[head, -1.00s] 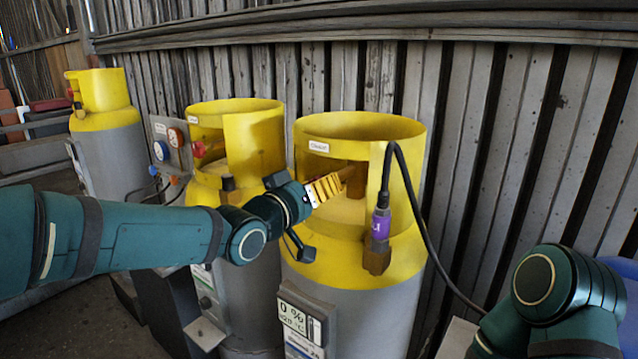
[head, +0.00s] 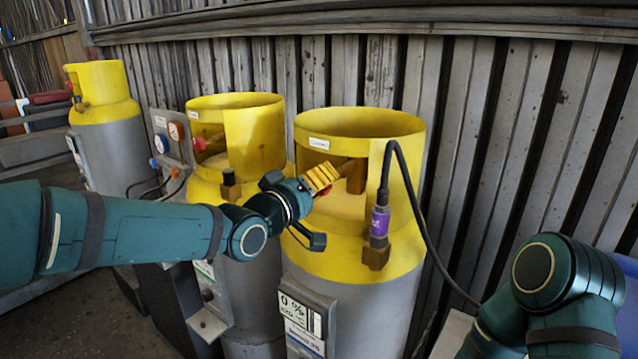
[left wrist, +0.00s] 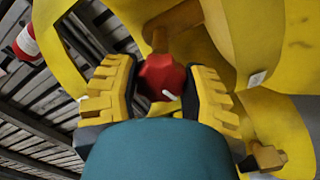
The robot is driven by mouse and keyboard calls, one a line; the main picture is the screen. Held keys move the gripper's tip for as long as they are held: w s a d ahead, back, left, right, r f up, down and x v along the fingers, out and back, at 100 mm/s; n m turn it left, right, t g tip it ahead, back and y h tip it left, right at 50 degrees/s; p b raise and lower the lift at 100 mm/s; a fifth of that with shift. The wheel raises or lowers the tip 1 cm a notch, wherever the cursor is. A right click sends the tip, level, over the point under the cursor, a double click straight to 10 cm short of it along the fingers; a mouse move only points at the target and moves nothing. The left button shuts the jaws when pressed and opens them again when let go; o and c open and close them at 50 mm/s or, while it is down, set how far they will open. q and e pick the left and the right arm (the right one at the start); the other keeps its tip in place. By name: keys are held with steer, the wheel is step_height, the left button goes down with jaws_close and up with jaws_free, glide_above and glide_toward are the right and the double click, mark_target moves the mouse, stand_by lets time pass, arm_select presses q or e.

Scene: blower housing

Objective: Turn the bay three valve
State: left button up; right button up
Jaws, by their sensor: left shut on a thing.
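The nearest gas cylinder (head: 345,260), third from the left, is grey with a yellow collar (head: 405,145). My left gripper (head: 322,177) reaches into the collar's opening. In the left wrist view its yellow ridged fingers (left wrist: 160,82) are shut on a red valve knob (left wrist: 160,75), one finger on each side. A small white mark shows on the knob's near face. A brass valve stem (left wrist: 160,40) stands behind the knob. The right gripper is out of the picture; only my right arm shows at the lower right.
Two more yellow-topped cylinders stand to the left, the middle one (head: 255,140) close by and one farther (head: 105,95). A black cable with a purple connector (head: 380,222) hangs at the nearest cylinder's front. A display box (head: 308,318) sits below. A plank wall (head: 480,110) stands behind.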

arm_select(q)
steer(key=shift+r, duration=0.1)
steer(key=o, duration=1.2)
steer(key=v, duration=1.2)
